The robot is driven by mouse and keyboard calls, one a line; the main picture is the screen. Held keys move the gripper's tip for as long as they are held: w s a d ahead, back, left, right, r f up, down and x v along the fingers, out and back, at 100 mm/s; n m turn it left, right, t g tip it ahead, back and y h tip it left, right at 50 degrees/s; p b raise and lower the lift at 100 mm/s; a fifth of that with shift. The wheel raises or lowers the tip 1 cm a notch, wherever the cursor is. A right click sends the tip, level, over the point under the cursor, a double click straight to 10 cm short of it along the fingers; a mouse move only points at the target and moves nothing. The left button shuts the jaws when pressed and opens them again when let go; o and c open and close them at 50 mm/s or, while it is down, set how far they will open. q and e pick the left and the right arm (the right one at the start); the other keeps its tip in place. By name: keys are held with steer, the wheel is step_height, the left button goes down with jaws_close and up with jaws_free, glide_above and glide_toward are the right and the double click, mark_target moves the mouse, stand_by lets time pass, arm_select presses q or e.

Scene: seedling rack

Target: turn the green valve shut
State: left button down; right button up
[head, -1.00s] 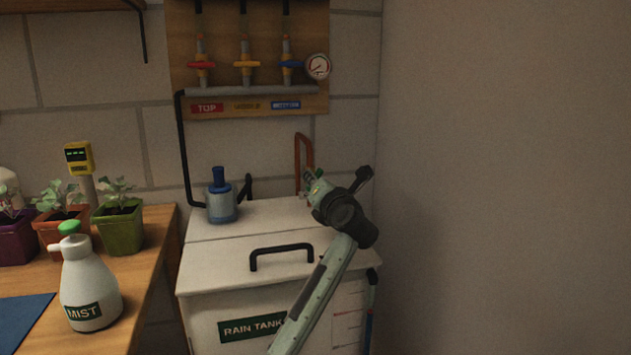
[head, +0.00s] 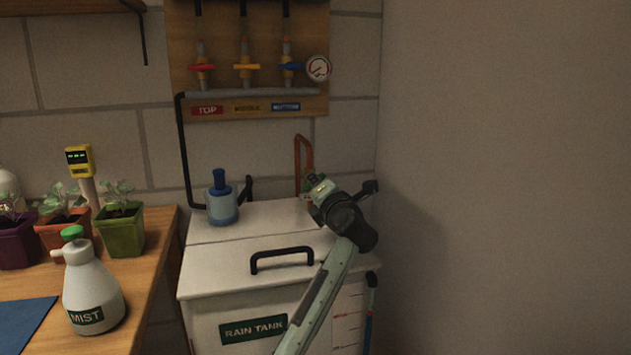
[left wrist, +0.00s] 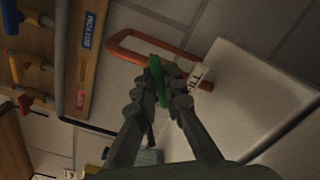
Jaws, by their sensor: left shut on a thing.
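The green valve handle (left wrist: 155,77) shows in the left wrist view, between the fingertips of my left gripper (left wrist: 160,85). The gripper is shut on it. The handle belongs with a copper pipe (left wrist: 135,34), which also shows in the head view (head: 298,152) behind the rain tank's lid. A white tag (left wrist: 197,76) hangs beside the handle. In the head view my left gripper (head: 314,190) is at the tank's back right corner, and the wrist hides most of the valve. I cannot tell the handle's exact angle. My right gripper is out of view.
The rain tank (head: 200,310) with its black lid handle (head: 282,253) stands below my left arm. A blue pump (head: 222,205) sits on the lid. The bare wall is close on the right. A bench (head: 152,245) with pots and a mist bottle (head: 92,290) is left.

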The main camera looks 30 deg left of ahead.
arm_select(q)
steer(key=m, duration=0.6)
steer(key=shift+f+m, duration=0.1)
steer(key=shift+m, duration=0.3)
stand_by(0.4)
steer(key=c, duration=1.6)
jaws_free()
steer(key=v, duration=1.2)
steer(key=shift+d, duration=0.1)
